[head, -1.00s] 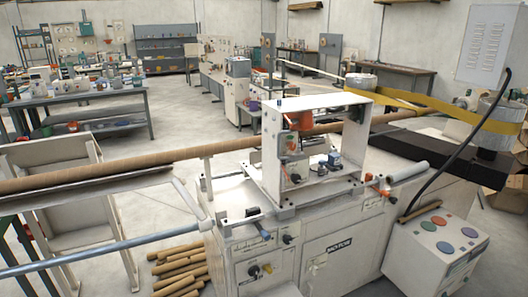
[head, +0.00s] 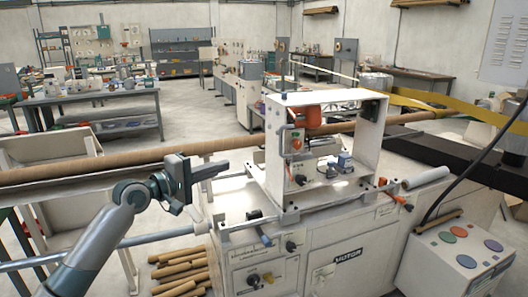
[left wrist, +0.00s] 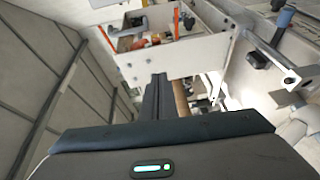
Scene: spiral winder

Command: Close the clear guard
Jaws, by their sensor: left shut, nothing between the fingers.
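The spiral winder (head: 330,225) is a white machine with an upright open frame (head: 272,165) on top. The clear guard cannot be told apart with certainty; no clear panel stands out in either view. My left gripper (head: 226,166) reaches in from the left, above the machine's left end and left of the upright frame, with a visible gap to it. Its fingers are shut and empty. In the left wrist view the shut fingers (left wrist: 159,82) point toward a white wall of the machine (left wrist: 175,62). My right gripper is not in view.
A long brown tube (head: 110,158) runs behind my left gripper and through the machine. A pale blue bar (head: 150,239) sticks out at the left. Brown tubes (head: 181,270) lie on the floor. A button box (head: 455,255) stands at the right, with a black cable above it.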

